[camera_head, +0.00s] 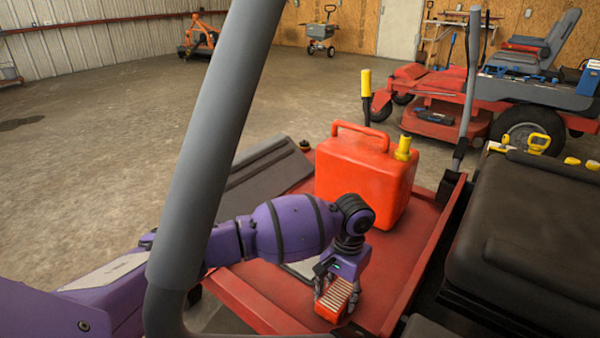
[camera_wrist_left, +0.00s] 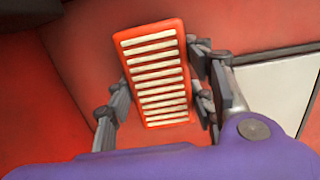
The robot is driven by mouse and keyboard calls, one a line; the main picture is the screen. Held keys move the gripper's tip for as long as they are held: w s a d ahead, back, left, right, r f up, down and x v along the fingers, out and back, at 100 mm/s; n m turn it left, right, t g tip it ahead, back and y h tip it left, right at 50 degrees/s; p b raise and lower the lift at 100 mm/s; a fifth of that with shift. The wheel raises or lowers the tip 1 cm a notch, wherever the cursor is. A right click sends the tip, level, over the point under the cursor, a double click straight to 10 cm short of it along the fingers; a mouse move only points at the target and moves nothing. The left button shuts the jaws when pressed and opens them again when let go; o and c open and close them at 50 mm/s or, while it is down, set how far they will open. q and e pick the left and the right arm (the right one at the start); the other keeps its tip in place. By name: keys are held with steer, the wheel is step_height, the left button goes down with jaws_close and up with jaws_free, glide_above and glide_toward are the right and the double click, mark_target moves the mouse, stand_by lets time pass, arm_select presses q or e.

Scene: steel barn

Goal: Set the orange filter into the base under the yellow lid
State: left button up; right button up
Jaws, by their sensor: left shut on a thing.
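The orange filter (camera_head: 335,300), a flat block with pale pleats, is in my left gripper (camera_head: 341,287), low over the red deck at the front. In the left wrist view the orange filter (camera_wrist_left: 157,75) sits between the grey fingers of my left gripper (camera_wrist_left: 158,95), one finger set on each side, its pleated face towards the camera. I cannot tell whether the filter touches the deck. I cannot make out a base with a yellow lid in either view. My right gripper is not in view.
A red fuel can (camera_head: 362,180) with a yellow spout stands on the red deck (camera_head: 400,255) behind my left gripper. A black seat (camera_head: 525,235) is at the right. A grey-white plate (camera_wrist_left: 285,85) lies beside the filter. A red mower (camera_head: 450,115) stands farther back.

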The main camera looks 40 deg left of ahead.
arm_select(q)
steer(key=shift+w+d, duration=0.1)
steer(key=shift+w, duration=0.05)
steer(key=o, duration=1.3)
